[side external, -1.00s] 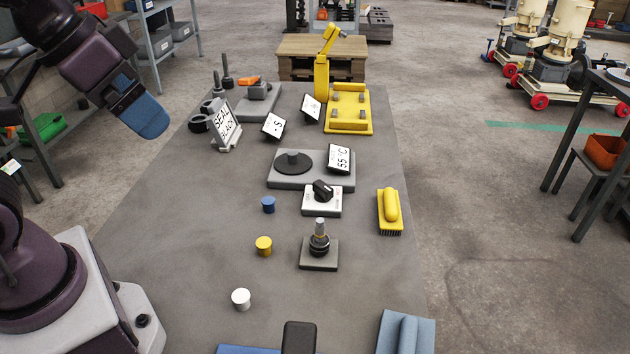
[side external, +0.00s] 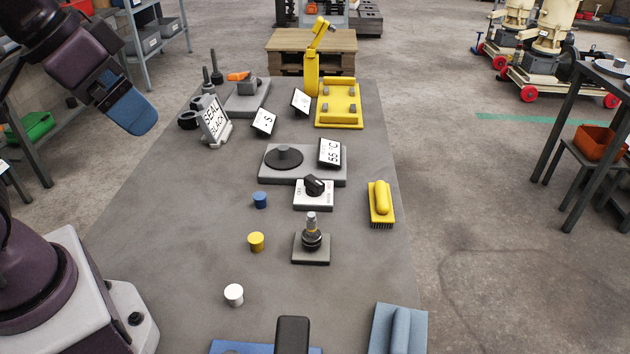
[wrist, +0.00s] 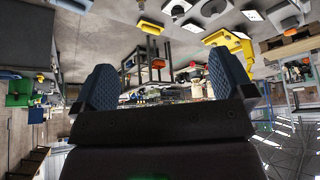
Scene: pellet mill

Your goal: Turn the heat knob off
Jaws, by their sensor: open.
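The heat knob (side external: 314,186) is a black pointer knob on a small white box (side external: 313,204) near the middle of the grey table. It stands in front of a grey hot plate (side external: 275,175) with a round dark disc and a display reading 55 °C (side external: 330,153). My gripper (side external: 140,118), with blue fingers, is at the upper left, raised and well apart from the knob. In the wrist view its two blue fingers (wrist: 160,88) stand wide apart with nothing between them. The lettering by the knob is too small to read.
A yellow brush (side external: 381,203) is to the right. A "SEAL BLACK" sign (side external: 214,122) stands at the left.

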